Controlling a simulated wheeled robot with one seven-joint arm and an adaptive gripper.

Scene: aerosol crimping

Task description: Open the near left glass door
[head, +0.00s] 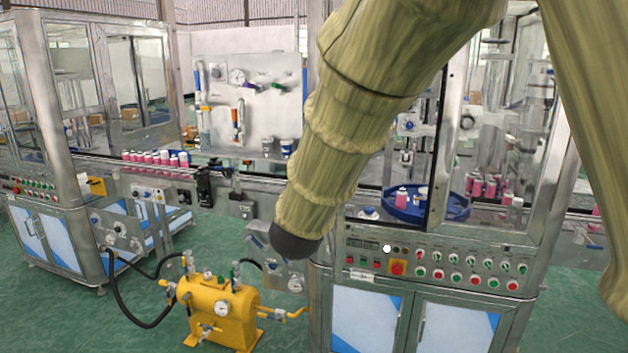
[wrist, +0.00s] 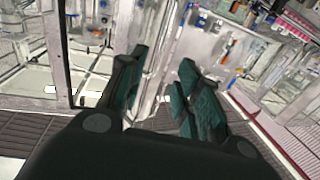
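In the head view, the near machine has tall glass panels in metal frames. A framed upright (head: 443,150) crosses in front of the blue turntable and seems to edge the left glass door; my arm covers much of that door. A glass panel with a dark-edged frame (wrist: 63,55) stands at the left.
Pink cans stand around the blue turntable (head: 408,212) behind the glass. A button panel (head: 440,268) lies below. A yellow tank (head: 222,315) with a black hose stands on the green floor. A conveyor with pink cans (head: 155,158) runs to another glass-sided machine at left.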

